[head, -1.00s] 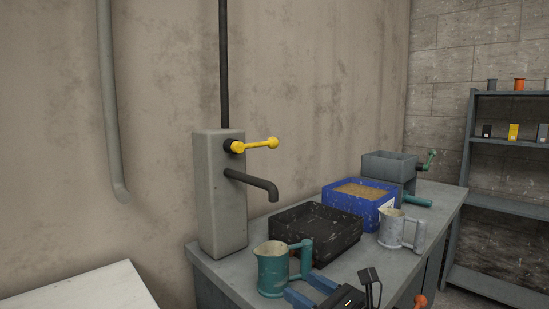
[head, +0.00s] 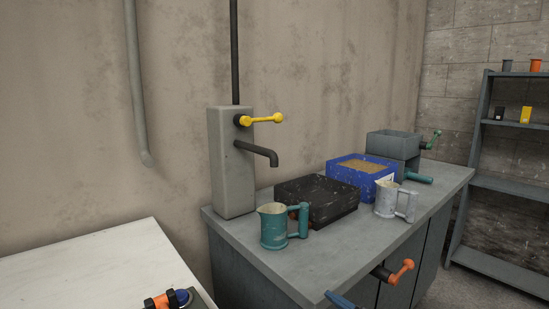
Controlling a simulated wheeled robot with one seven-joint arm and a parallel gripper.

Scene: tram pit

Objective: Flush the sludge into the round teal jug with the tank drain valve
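The teal jug (head: 272,230) stands upright on the grey bench, its handle to the right. Its inside looks pale; I cannot make out contents. The grey tank (head: 232,165) stands at the bench's back left, with a dark bent spout (head: 257,149) and a yellow valve lever (head: 264,119) pointing right, roughly level. The jug is lower than the spout and in front of it; I cannot tell whether it is directly beneath. No flow shows. Only a blue piece of my gripper (head: 340,300) shows at the bottom edge, apart from the jug; its opening is hidden.
A black tray (head: 318,207) sits behind the jug. A blue crate (head: 345,184), a whitish jug (head: 386,201) and a grey box with a green crank (head: 392,146) stand farther right. A white tabletop (head: 75,268) is at left.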

